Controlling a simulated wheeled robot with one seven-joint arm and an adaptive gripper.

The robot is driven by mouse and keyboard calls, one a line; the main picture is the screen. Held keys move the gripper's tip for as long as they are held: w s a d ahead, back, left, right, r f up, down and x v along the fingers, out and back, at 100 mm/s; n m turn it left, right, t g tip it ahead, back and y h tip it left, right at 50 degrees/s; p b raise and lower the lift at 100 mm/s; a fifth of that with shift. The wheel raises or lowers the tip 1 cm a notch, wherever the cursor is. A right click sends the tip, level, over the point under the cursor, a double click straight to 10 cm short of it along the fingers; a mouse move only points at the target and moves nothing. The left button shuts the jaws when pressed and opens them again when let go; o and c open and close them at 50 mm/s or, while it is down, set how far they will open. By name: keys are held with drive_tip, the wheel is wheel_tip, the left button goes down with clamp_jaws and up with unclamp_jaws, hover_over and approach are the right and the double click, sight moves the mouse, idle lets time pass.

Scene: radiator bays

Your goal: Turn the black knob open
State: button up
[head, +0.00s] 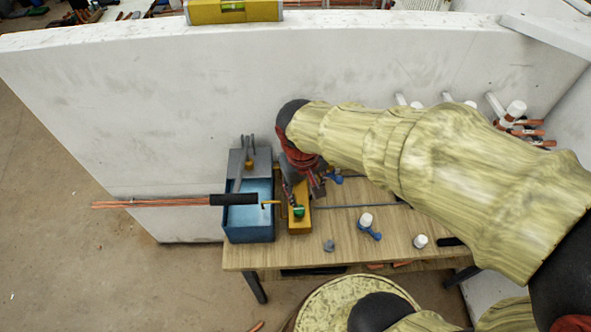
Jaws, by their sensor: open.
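My gripper (303,190) hangs in front of the white wall, pointing down at a yellow block (299,226) on the wooden table. It is open; its fingers are small and dark here. A green round piece (299,211) shows on the block just below the fingers; I cannot tell whether they touch it. I cannot clearly make out a black knob. It may be hidden by my gripper, or be a dark piece (450,241) lying at the table's right part.
A blue open box (249,236) stands left of the block. Copper rods (150,204) with a black sleeve (233,199) stick out left over it. White-capped valves (366,219) (421,241) and a grey piece (328,246) stand on the table. The white wall (150,110) rises behind.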

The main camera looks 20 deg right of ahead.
drive_tip(key=w+d+f+m+h, duration=0.1)
drive_tip(key=w+f+m, duration=0.5)
drive_tip(key=w, duration=0.3)
drive_tip(key=w+d+f+m+h, duration=0.1)
drive_tip(key=w+f+m+h, duration=0.1)
drive_tip(key=w+f+m, duration=0.5)
drive_tip(key=shift+t, duration=0.4)
drive_tip(key=shift+w+x, duration=0.25)
drive_tip(key=shift+x, duration=0.9)
drive_tip(key=shift+w+x, duration=0.2)
drive_tip(key=shift+x, duration=0.95)
drive_tip(key=shift+w+x, duration=0.25)
drive_tip(key=shift+x, duration=0.9)
drive_tip(key=shift+r, duration=0.1)
drive_tip(key=shift+c, duration=0.2)
drive_tip(key=c, duration=1.1)
